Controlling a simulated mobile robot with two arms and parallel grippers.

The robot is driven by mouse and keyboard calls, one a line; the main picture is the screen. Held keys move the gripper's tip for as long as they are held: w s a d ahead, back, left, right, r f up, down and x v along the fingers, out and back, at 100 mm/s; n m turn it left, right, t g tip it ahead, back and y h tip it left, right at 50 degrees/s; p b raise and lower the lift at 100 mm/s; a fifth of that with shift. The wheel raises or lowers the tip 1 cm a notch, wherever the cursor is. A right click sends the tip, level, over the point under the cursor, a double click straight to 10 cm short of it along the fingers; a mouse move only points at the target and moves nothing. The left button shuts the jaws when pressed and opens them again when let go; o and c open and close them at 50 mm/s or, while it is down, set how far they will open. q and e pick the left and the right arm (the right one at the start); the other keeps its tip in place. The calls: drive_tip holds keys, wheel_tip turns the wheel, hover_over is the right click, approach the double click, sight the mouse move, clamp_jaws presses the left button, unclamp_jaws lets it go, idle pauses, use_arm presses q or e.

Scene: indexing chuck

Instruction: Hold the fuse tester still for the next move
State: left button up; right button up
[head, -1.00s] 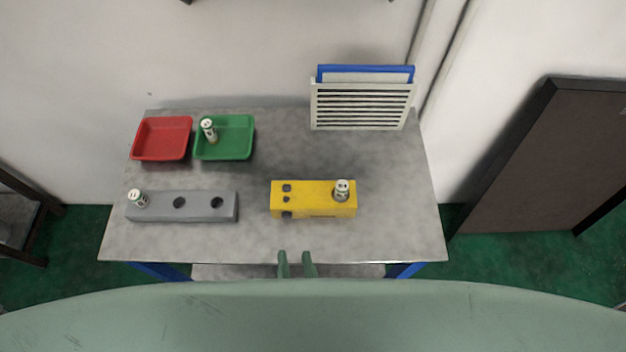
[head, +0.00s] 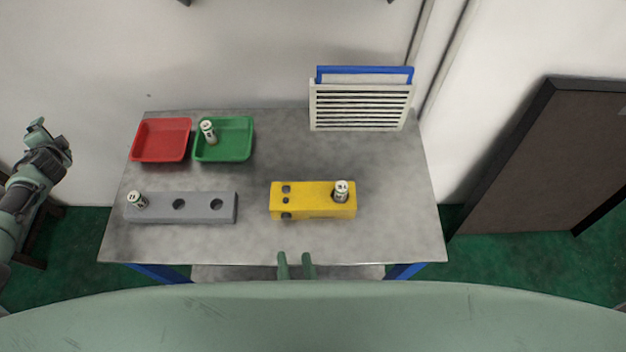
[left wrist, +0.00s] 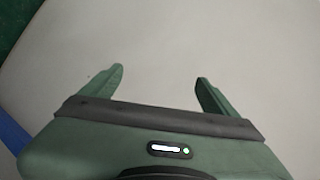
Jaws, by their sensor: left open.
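The yellow fuse tester (head: 312,200) sits on the table, right of centre, with dark holes on its left part. A white-topped fuse (head: 341,189) stands upright in its right end. My left gripper (head: 37,125) is at the far left, off the table and well away from the tester. In the left wrist view its fingers (left wrist: 160,80) are spread with nothing between them. My right gripper (head: 296,264) shows as two parted fingers at the table's front edge, in front of the tester and not touching it.
A grey block (head: 198,207) with round holes holds one fuse (head: 137,200) at its left. A red tray (head: 161,140) is empty. A green tray (head: 238,150) holds a fuse (head: 208,130). A slatted rack (head: 361,107) stands at the back. The table (head: 400,220) is clear right of the tester.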

use_arm(q)
drive_tip(key=w+d+r+n+y, duration=0.1)
drive_tip(key=w+d+r+n, duration=0.15)
drive_tip(key=r, duration=0.55)
drive_tip(key=w+d+r+n+y, duration=0.1)
drive_tip(key=w+r+n, duration=0.15)
drive_tip(key=r, duration=0.45)
drive_tip(key=w+d+f+m+g+h, duration=0.1)
drive_tip(key=d+f+h, duration=0.1)
drive_tip(key=d, duration=1.3)
drive_tip(key=w+d+f+m+g+h, duration=0.1)
drive_tip(key=d+h, duration=0.1)
drive_tip(key=d, duration=1.4)
drive_tip(key=m+g+h, duration=0.6)
drive_tip(key=m+g, duration=0.2)
drive_tip(key=m, duration=0.2)
hover_over(313, 196)
drive_tip(key=f, duration=0.6)
drive_tip(key=shift+w+a+f, duration=0.15)
drive_tip(key=shift+w+f, duration=0.1)
drive_tip(key=shift+w, duration=0.05)
drive_tip(key=shift+s+f+m, duration=0.15)
drive_tip(key=shift+s+m, duration=0.1)
drive_tip(key=shift+m, duration=0.05)
drive_tip(key=shift+s+f, duration=0.1)
drive_tip(key=shift+f, duration=0.25)
wheel_tip(313, 196, down, 7)
drive_tip(key=shift+r, duration=0.1)
